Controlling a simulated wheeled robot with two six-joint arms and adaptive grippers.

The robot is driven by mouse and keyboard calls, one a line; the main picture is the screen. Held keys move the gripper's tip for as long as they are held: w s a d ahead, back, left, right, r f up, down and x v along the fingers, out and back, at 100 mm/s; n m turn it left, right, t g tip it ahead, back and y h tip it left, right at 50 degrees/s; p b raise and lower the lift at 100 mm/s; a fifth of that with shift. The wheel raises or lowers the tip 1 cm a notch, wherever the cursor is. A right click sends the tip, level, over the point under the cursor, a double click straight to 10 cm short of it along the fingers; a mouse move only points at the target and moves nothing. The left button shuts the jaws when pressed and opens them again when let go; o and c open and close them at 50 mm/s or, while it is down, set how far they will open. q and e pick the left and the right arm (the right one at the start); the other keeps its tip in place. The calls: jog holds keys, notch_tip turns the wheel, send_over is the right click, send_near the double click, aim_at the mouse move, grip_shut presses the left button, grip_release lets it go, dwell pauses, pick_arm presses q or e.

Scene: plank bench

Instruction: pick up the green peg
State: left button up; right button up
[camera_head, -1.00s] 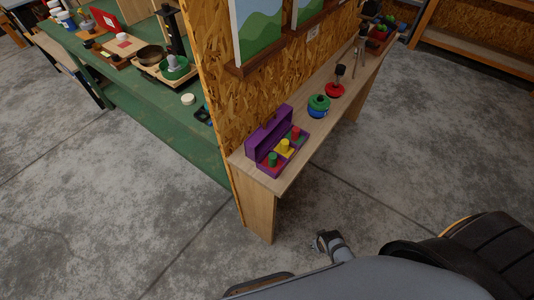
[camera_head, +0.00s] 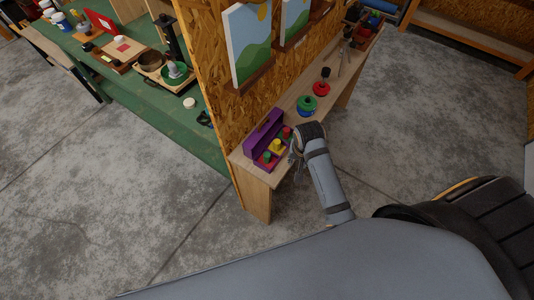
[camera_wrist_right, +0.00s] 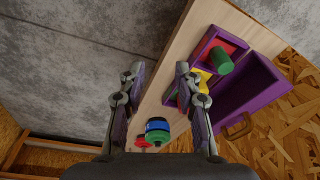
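The green peg (camera_head: 266,155) stands in a red square at the near end of the purple box (camera_head: 258,136) on the narrow wooden bench. In the right wrist view the green peg (camera_wrist_right: 222,62) stands on its red base, to the right of my fingers. My right gripper (camera_wrist_right: 155,75) is open and empty, with its fingers apart above the bench edge. In the head view my right gripper (camera_head: 293,150) is beside the box's right side, partly hidden by its own wrist. My left gripper is not in view.
A yellow peg (camera_head: 277,145) and a red peg (camera_head: 286,132) stand in the same box. Green and blue rings (camera_head: 306,106) and a red ring (camera_head: 321,88) sit farther along the bench (camera_head: 262,177). An OSB wall (camera_head: 215,100) rises behind it.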

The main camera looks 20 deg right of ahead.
aim_at(267, 155)
jog(key=w+a+m, duration=0.2)
jog(key=w, duration=0.1)
jog(key=w+a+m+g, duration=0.1)
jog(key=w+a+m, duration=0.1)
jog(key=w+a, duration=0.1)
jog(key=w+a+r+m, duration=0.1)
jog(key=w+a+m, duration=0.1)
jog(key=w+a, duration=0.1)
jog(key=shift+w+r+g+y, duration=0.1)
jog(key=shift+w+g+y, duration=0.25)
jog(key=shift+w, duration=0.5)
jog(key=f, duration=0.4)
jog(key=shift+s+d+f, duration=0.15)
jog(key=shift+s+f, duration=0.05)
jog(key=shift+f, duration=0.15)
jog(key=shift+w+f, duration=0.1)
jog(key=shift+f, duration=0.4)
jog(key=f+b, duration=0.3)
jog(key=f, duration=0.2)
jog(key=shift+s+b, duration=0.2)
jog(key=shift+b, duration=0.1)
jog(key=shift+w+r, duration=0.1)
jog(key=shift+c, duration=0.2)
jog(key=c, duration=0.6)
jog(key=shift+o, duration=0.2)
jog(key=shift+r+p, duration=0.15)
jog(key=shift+p, duration=0.15)
